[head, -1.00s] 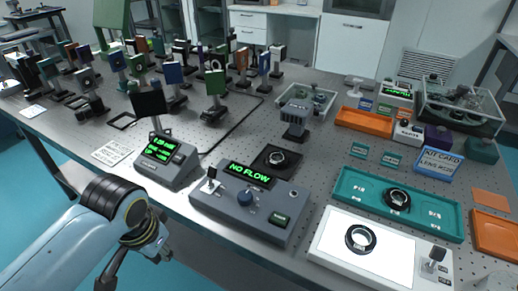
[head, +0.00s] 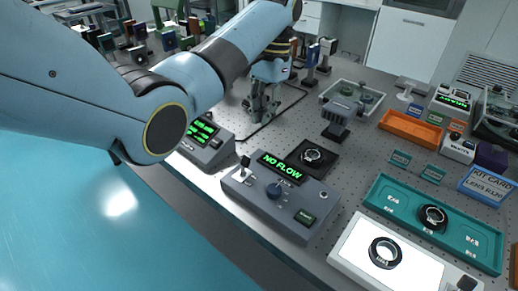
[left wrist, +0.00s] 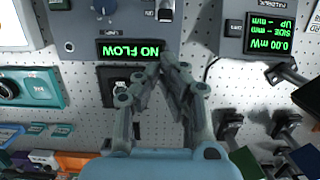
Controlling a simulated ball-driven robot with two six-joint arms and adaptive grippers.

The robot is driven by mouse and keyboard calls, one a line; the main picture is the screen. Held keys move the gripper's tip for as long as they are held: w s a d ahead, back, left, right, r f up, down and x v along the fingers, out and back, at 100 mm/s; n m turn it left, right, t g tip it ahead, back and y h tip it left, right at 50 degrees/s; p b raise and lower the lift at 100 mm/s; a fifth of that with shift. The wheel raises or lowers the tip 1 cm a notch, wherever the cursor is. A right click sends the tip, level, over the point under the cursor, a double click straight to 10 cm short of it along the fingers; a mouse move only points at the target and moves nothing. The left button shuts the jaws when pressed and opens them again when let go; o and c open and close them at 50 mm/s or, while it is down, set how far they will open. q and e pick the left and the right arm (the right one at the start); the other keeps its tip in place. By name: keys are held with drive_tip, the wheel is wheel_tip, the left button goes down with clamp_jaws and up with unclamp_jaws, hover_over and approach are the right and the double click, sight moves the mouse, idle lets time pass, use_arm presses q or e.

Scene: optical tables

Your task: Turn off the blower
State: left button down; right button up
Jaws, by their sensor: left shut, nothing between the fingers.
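The grey control box (head: 262,203) stands at the table's front edge. It has a green NO FLOW display (head: 280,168), a blue knob (head: 274,189), a lever switch (head: 244,165) with a dark tip and a green-lettered button (head: 305,217). In the left wrist view the NO FLOW display (left wrist: 130,50) appears upside down, with the lever (left wrist: 165,10) beyond the fingertips. My left gripper (head: 262,110) is shut and empty, above the table behind the box; its fingertips (left wrist: 165,62) show by the display's end. My right gripper is out of view.
A meter with a green readout (head: 205,137) sits left of the box, partly behind my left arm. A dark-headed stand (head: 337,122) and a black pad with a ring (head: 312,156) are behind it. A white panel (head: 350,252) and teal tray (head: 385,200) lie right.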

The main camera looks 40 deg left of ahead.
sight(246, 162)
use_arm(q)
drive_tip(key=f, duration=0.3)
drive_tip(key=s+f, duration=0.1)
drive_tip(key=f, duration=0.2)
drive_tip(key=s+f, duration=0.1)
drive_tip(key=f, duration=0.3)
drive_tip(key=shift+w, duration=0.1)
idle(0.3)
